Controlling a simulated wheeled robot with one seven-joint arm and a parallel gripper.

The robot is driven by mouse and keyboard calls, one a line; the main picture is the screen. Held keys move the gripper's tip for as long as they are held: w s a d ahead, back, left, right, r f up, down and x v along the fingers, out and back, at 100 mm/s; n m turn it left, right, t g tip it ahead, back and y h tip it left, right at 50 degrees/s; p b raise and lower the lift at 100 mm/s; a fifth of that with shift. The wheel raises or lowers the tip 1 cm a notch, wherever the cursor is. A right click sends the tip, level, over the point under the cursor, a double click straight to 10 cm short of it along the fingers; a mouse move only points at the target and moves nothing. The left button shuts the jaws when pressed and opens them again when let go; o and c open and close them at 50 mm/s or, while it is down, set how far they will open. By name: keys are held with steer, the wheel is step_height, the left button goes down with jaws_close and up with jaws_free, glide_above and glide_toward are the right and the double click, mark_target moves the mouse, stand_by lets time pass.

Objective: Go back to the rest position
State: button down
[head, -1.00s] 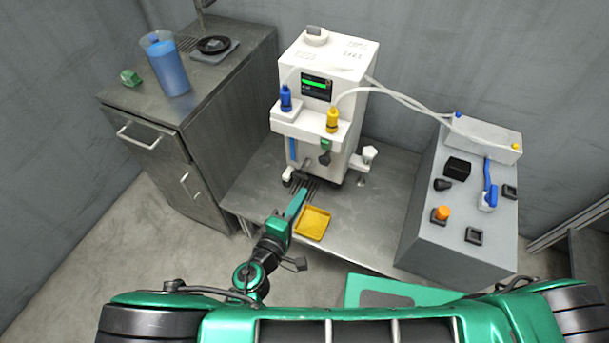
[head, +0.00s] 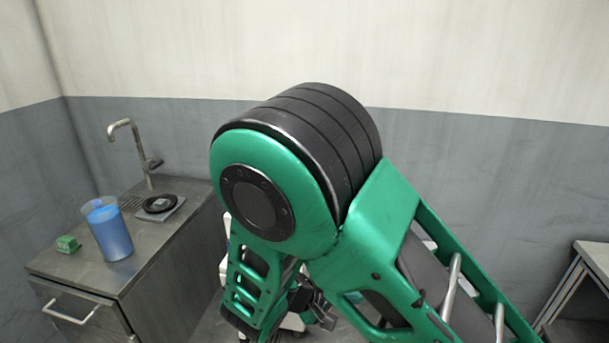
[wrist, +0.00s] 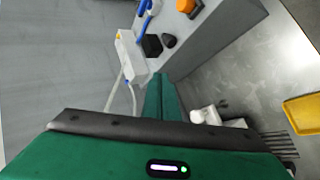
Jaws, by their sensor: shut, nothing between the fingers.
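My gripper (wrist: 163,98) shows in the wrist view, its green fingers together with nothing between them. It is clear of the things around it in that picture. In the head view my green and black arm is folded up large in the middle, and the gripper's fingers cannot be made out there. The white machine is almost wholly hidden behind my arm in the head view.
The wrist view shows a grey control box with an orange knob (wrist: 186,5), a white box (wrist: 131,57) with tubes, and a yellow tray (wrist: 303,113).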

steer(key=s+d+r+m+g+y, duration=0.25)
steer(key=d+r+m, duration=0.2)
steer(key=d, duration=0.65)
steer(key=s+d+r+m+g+y, duration=0.2)
steer(key=s+d+r+m+g, duration=0.3)
steer(key=d, duration=0.6)
steer(key=s+d+r+m+t+y, duration=0.1)
steer(key=s+d+r+y, duration=0.1)
steer(key=s, duration=0.6)
steer(key=s+d+r+m+t+y, duration=0.1)
steer(key=s+d+r+y, duration=0.2)
steer(key=s+r, duration=0.3)
steer(key=shift+s+d+r, duration=0.25)
steer(key=shift+s+d, duration=0.55)
steer(key=shift+s, duration=0.45)
steer(key=shift+w+m, duration=0.15)
steer(key=shift+m, duration=0.1)
steer(key=shift+w+f, duration=0.25)
steer(key=shift+w, duration=0.25)
